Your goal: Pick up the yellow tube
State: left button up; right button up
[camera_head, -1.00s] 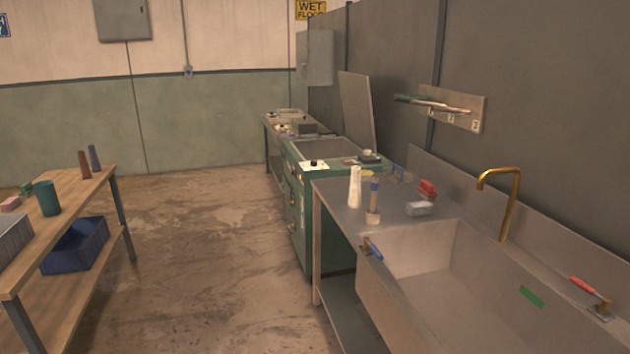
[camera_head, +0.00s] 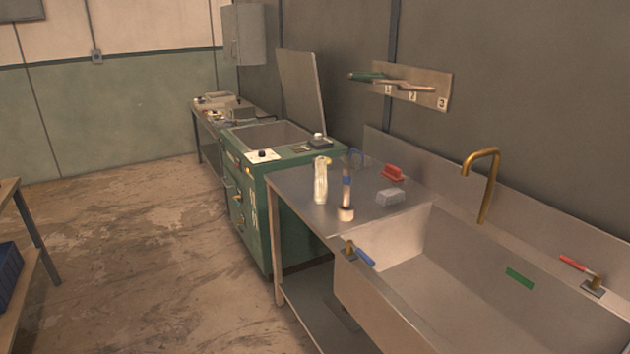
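I see no plainly yellow tube. A pale cream upright cylinder (camera_head: 320,181) stands on the left end of the metal sink counter (camera_head: 296,196); I cannot tell if it is the tube. Beside it stands a thin brush-like item (camera_head: 346,199) with a blue band and a pale, wide lower end. A small yellow spot shows behind the cream cylinder, too small to make out. Neither of my grippers is in view.
The sink basin (camera_head: 440,270) has a brass tap (camera_head: 483,185). A red brush (camera_head: 392,173) and a grey block (camera_head: 389,197) lie behind it. A green machine (camera_head: 262,215) with a raised lid adjoins the counter. The floor (camera_head: 150,240) at left is clear.

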aim_at(320, 187)
jog(key=i+j+z, duration=0.1)
jog(key=z, duration=0.7)
jog(key=i+j+z, duration=0.15)
jog(key=j+z, duration=0.45)
jog(key=j, duration=0.25)
jog(key=i+j+z, duration=0.1)
jog(key=j+z, duration=0.2)
jog(key=j, duration=0.15)
jog(key=j+z, duration=0.15)
jog(key=j, duration=1.85)
